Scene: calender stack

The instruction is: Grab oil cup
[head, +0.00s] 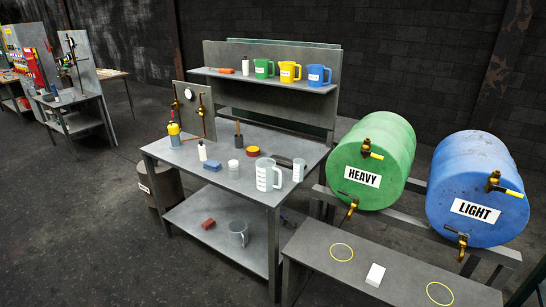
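No label in view reads "oil cup", so I cannot tell which vessel it is. On the metal workbench stand a clear measuring jug (268,175) with a white label and a smaller clear cup (299,170) at its right. A grey cup (238,233) stands on the bench's lower shelf. Green (262,69), yellow (288,72) and blue (317,76) labelled jugs stand in a row on the upper shelf. Neither of my grippers is in view.
The workbench (228,185) also holds bottles, a blue block and a red-and-yellow tin (252,151). At right, a green HEAVY drum (378,150) and a blue LIGHT drum (480,185) lie behind a low bench (330,262) with yellow rings. Floor at front left is clear.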

